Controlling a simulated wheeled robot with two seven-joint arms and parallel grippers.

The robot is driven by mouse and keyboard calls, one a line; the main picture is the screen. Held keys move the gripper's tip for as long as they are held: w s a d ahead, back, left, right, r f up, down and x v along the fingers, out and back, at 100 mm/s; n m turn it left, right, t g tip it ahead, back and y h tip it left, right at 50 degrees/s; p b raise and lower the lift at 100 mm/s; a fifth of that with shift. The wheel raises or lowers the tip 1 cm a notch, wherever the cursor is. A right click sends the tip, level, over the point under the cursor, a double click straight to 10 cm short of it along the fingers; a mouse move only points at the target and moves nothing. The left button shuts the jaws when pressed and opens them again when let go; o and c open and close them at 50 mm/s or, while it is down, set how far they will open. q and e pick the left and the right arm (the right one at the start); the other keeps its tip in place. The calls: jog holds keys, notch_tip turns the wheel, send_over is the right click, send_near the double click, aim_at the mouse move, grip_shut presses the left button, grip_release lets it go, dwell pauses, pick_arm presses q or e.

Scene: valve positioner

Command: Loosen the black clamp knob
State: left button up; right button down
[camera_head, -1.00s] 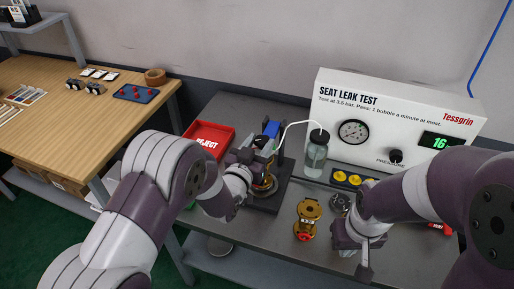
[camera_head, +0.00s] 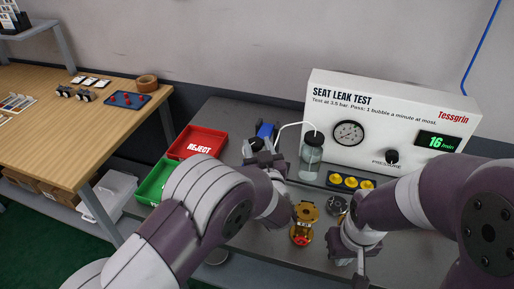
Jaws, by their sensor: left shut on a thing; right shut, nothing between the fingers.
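My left gripper (camera_head: 262,156) is at the clamp fixture, left of the clear bottle (camera_head: 311,156). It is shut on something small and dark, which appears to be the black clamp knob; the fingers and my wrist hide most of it. The fixture is largely covered by my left arm, with a blue part (camera_head: 266,130) showing behind the gripper. My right gripper (camera_head: 360,262) is shut and empty at the front right, apart from the fixture. A brass valve part with a red piece (camera_head: 303,226) stands between the two arms.
The white seat leak test box (camera_head: 395,112) stands at the back, reading 16. A thin tube runs to the bottle. A yellow-topped row of parts (camera_head: 350,182) lies before the box. The red reject tray (camera_head: 199,142) and green tray (camera_head: 152,184) are at the left.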

dwell(0.4)
pick_arm(q)
jog(key=o, duration=1.1)
jog(key=shift+c, duration=0.2)
jog(key=s+d+b, duration=0.1)
jog(key=s+d, duration=0.1)
jog(key=s, duration=1)
jog(key=shift+s+d, duration=0.2)
jog(key=shift+d, duration=0.1)
